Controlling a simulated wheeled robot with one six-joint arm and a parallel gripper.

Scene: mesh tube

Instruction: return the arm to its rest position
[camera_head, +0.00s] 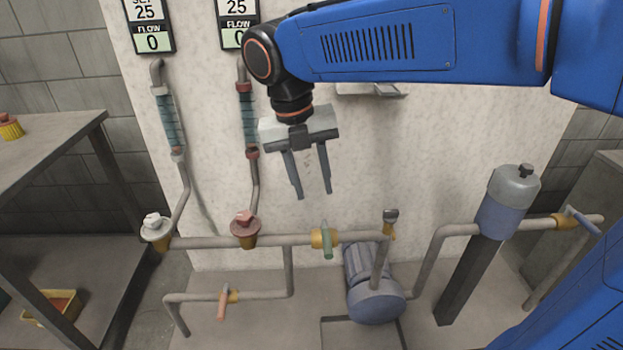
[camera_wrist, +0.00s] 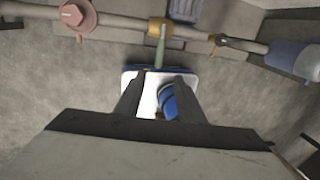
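My blue arm reaches in from the upper right in the head view, with its last link bent downward. My gripper (camera_head: 313,193) hangs in front of the pale wall panel, above the horizontal pipe. Its two fingers are apart with nothing between them. In the wrist view my gripper (camera_wrist: 157,82) also shows its fingers apart, pointing down toward my white and blue base, and the gap is empty. The gripper touches nothing that I can see.
A pipe run carries a white-knobbed valve (camera_head: 154,229), a red-knobbed valve (camera_head: 244,227) and a green-handled valve (camera_head: 327,241). Below are an orange-handled valve (camera_head: 223,304) and a pump (camera_head: 375,296). A filter canister (camera_head: 508,202) stands right. A grey shelf (camera_head: 48,150) stands left.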

